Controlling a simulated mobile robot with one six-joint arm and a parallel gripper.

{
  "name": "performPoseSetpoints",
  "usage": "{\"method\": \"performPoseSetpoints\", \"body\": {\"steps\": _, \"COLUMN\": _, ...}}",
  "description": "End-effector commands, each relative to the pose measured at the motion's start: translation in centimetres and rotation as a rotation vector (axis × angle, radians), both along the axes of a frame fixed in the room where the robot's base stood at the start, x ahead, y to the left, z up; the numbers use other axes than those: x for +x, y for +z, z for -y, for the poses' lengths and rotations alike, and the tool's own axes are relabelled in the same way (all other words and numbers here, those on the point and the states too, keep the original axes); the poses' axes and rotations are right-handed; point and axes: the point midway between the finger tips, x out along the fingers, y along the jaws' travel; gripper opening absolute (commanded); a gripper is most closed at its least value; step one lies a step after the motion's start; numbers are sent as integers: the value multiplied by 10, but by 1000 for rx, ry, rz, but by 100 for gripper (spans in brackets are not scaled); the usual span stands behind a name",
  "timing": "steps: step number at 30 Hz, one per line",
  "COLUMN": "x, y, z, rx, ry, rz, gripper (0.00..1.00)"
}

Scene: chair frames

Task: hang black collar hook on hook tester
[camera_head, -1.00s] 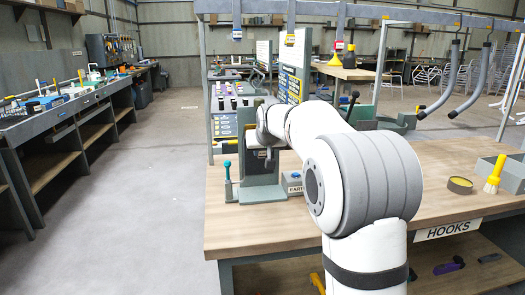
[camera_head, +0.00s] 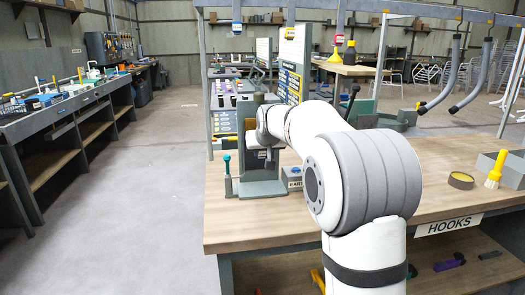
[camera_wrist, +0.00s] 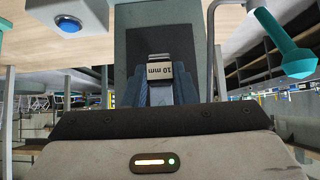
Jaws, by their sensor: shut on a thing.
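In the wrist view my gripper (camera_wrist: 161,84) is shut, its ribbed blue-grey fingers on either side of a narrow pale piece. A small block marked "10 mm" (camera_wrist: 160,70) sits at the fingertips. I cannot tell whether it belongs to the black collar hook, whose shape I cannot make out. Just beyond stands a grey upright with a dark plate (camera_wrist: 160,32), apparently the hook tester. In the head view this grey stand (camera_head: 262,188) is at the bench's left end. My wrist is in front of it and hides the gripper and the contact there.
A teal-handled rod (camera_head: 227,166) stands left of the stand; its handle also shows in the wrist view (camera_wrist: 284,42). A blue-button box (camera_head: 293,177) is to the right. The wooden bench top (camera_head: 240,222) is clear in front.

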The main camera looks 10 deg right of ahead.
Motion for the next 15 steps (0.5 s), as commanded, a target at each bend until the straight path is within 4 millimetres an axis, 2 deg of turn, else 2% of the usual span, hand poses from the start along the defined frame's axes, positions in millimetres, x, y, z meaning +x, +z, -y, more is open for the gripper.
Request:
{"method": "performPoseSetpoints", "body": {"steps": 3, "x": 0, "y": -1, "z": 0, "rx": 0, "ry": 0, "rz": 0, "gripper": 0}}
{"method": "performPoseSetpoints", "body": {"steps": 4, "x": 0, "y": -1, "z": 0, "rx": 0, "ry": 0, "rz": 0, "gripper": 26}}
{"method": "performPoseSetpoints", "body": {"steps": 13, "x": 0, "y": -1, "z": 0, "rx": 0, "ry": 0, "rz": 0, "gripper": 50}}
{"method": "performPoseSetpoints", "body": {"steps": 15, "x": 0, "y": -1, "z": 0, "rx": 0, "ry": 0, "rz": 0, "gripper": 50}}
